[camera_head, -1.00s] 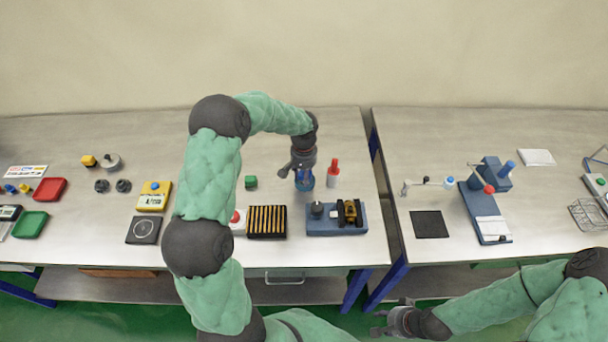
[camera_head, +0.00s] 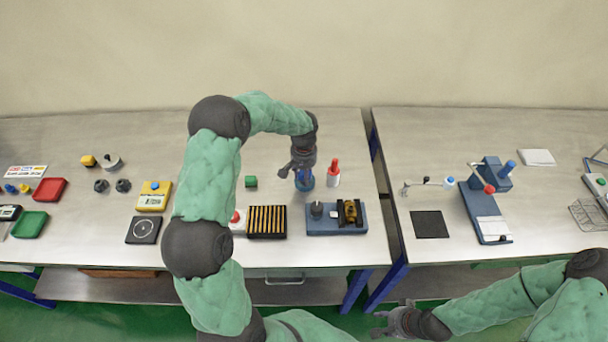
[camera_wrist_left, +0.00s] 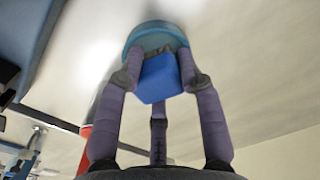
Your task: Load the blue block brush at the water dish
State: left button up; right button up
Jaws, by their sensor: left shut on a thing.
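My left gripper (camera_head: 303,173) is over the blue water dish (camera_head: 305,184), left of the red-capped bottle. In the left wrist view its fingers are shut on the blue block brush (camera_wrist_left: 160,80), whose blue block sits between them. The round teal-blue dish (camera_wrist_left: 140,32) lies just past the block in that view. The lower end of the brush is at the dish, but I cannot tell how deep it sits. My right gripper (camera_head: 379,322) is empty in front of the tables, with its fingers apart.
The white bottle with a red cap (camera_head: 333,174) stands close right of the dish. A black slotted rack (camera_head: 266,221) and a blue fixture (camera_head: 323,229) lie nearer the front edge. A gap separates the two tables.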

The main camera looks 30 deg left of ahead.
pick_arm(q)
jog(key=shift+s+d+f, duration=0.2)
jog(key=shift+s+f, duration=0.05)
jog(key=shift+f, duration=0.1)
jog(key=shift+w+a+r+p, duration=0.15)
jog(key=shift+r+p, duration=0.35)
jog(key=shift+r, duration=0.25)
jog(key=shift+w+r+p, duration=0.1)
jog(key=shift+r+p, duration=1.5)
jog(key=shift+r, duration=1.4)
jog(key=shift+f, duration=0.1)
